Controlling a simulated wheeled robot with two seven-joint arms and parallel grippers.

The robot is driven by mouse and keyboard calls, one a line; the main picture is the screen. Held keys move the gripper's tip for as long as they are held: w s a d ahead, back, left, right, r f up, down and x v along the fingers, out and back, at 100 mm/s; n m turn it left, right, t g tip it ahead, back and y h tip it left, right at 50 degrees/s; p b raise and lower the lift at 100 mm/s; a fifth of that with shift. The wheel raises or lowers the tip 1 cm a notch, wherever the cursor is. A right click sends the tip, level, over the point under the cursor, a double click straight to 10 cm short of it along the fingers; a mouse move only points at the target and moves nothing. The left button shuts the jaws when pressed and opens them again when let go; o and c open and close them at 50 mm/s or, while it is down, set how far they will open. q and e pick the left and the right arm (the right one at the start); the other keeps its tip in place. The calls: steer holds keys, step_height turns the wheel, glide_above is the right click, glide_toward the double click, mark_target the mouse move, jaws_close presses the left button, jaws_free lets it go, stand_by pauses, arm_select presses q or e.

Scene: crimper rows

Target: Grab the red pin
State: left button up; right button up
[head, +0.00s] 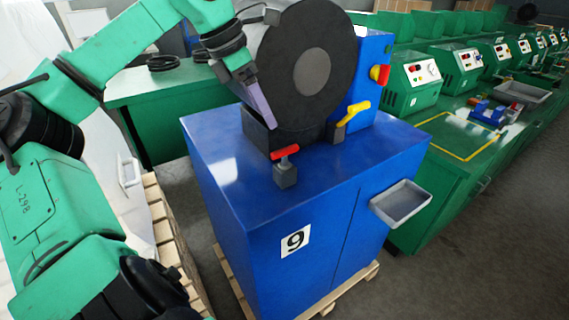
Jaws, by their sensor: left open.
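The red pin (285,152) is a small red crossbar on top of a dark grey block on the blue machine (225,165), near the front edge of its top. My left gripper (271,73) is above and behind the pin, in front of the large black disc (330,85). It is open, with one long purple-grey finger pointing down toward the pin and the other finger higher up. The lower fingertip looks a little above and left of the pin, apart from it in the picture. Nothing shows between the fingers. My right gripper is not in view.
A yellow lever (353,112) and a red knob (380,74) sit right of the disc. A grey tray (401,203) sticks out of the machine's right side. Green benches (440,215) with control boxes stand to the right. The machine's top front left is clear.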

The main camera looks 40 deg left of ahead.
mark_target(285, 154)
arm_select(q)
steer(key=p+x, duration=0.1)
steer(key=x, duration=0.6)
steer(key=p+x, duration=0.2)
steer(key=x, duration=0.5)
steer(key=shift+s+a+p, duration=0.2)
steer(key=shift+a+p, duration=0.05)
steer(key=shift+p, duration=0.05)
steer(key=shift+f, duration=0.15)
jaws_close()
